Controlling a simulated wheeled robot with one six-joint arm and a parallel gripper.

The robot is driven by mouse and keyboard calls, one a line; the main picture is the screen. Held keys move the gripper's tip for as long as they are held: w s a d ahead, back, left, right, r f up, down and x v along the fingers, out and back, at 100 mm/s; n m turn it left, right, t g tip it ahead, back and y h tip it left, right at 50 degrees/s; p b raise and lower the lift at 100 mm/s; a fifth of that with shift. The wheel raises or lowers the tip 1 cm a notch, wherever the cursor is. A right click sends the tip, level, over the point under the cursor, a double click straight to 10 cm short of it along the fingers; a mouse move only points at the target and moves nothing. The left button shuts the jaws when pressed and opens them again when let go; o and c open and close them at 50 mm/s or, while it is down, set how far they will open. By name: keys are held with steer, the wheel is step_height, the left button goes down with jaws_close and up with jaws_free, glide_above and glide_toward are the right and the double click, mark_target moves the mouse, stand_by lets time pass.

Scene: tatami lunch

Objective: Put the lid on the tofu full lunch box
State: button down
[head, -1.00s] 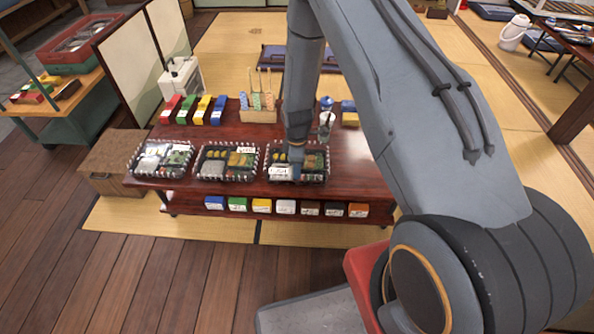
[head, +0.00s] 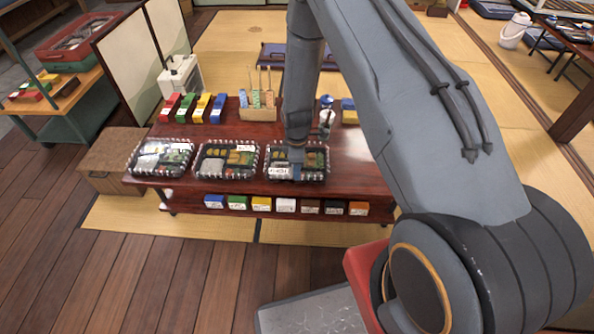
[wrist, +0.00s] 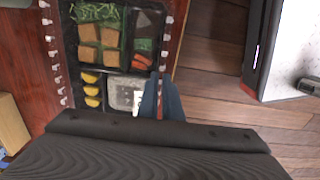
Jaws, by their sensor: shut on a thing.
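Three dark, divided lunch boxes with pale clips round their rims stand along the near edge of the low table. The right one (head: 316,161) is under my gripper. In the wrist view this box (wrist: 113,57) holds brown tofu squares, greens, orange slices, yellow pieces and a pale portion. A white label (head: 279,171) lies over its near left part. My gripper (wrist: 162,88) is shut at the box's edge by the label, seemingly on a clear lid. The lid's outline is hard to see, and I cannot tell whether it is seated.
The middle box (head: 226,161) and left box (head: 160,158) stand close by. Behind them are coloured blocks (head: 199,107), a holder with sticks (head: 258,112) and a bottle (head: 326,118). A lower shelf holds several small boxes (head: 262,204). The tabletop (head: 355,160) right of the boxes is bare.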

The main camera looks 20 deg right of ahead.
steer(key=shift+f, duration=0.5)
stand_by(1.1)
steer(key=c, duration=1.3)
jaws_free()
steer(key=shift+r, duration=0.1)
steer(key=shift+r+p, duration=2.25)
steer(key=shift+r, duration=1.7)
steer(key=shift+c, duration=0.5)
